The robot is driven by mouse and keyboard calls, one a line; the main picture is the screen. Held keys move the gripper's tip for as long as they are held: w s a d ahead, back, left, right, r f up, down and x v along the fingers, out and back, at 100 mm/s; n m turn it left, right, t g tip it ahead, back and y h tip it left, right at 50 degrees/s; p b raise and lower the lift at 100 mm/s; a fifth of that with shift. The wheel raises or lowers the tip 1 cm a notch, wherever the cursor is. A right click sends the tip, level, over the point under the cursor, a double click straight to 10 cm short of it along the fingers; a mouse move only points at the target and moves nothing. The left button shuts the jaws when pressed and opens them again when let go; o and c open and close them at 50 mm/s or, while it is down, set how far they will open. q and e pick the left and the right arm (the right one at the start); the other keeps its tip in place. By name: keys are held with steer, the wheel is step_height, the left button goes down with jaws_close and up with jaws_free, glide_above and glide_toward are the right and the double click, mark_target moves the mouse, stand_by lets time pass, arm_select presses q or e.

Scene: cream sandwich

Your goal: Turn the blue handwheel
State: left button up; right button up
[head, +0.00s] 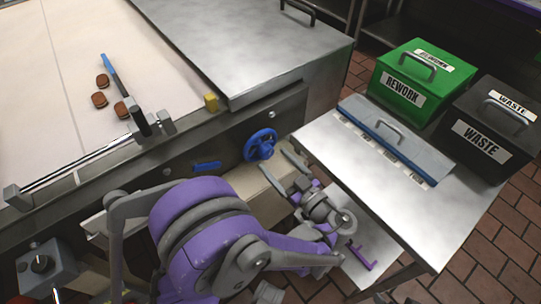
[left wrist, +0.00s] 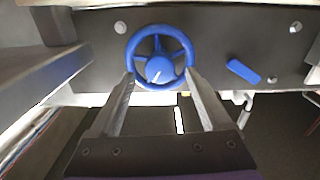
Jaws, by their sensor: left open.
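The blue handwheel (head: 260,144) is mounted on the dark front panel of the machine, below the steel cover. In the left wrist view the blue handwheel (left wrist: 160,68) faces me, with a round hub, spokes and a full rim. My left gripper (head: 275,160) is open just in front of the wheel. In the left wrist view the fingers of my left gripper (left wrist: 160,78) spread to either side of the wheel's lower half, their tips near the rim. I cannot tell whether they touch it. My right gripper is not in view.
A blue bar (left wrist: 243,71) is on the panel beside the wheel. A steel side table (head: 440,225) stands close on the right, with a green REWORK box (head: 402,89) and a black WASTE box (head: 478,150) beyond. Brown cookies (head: 99,99) lie on the pale belt (head: 50,110).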

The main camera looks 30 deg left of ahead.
mark_target(269, 155)
arm_select(q)
steer(key=shift+x, duration=1.55)
steer(key=shift+c, duration=0.2)
jaws_close()
steer(key=shift+m, duration=0.3)
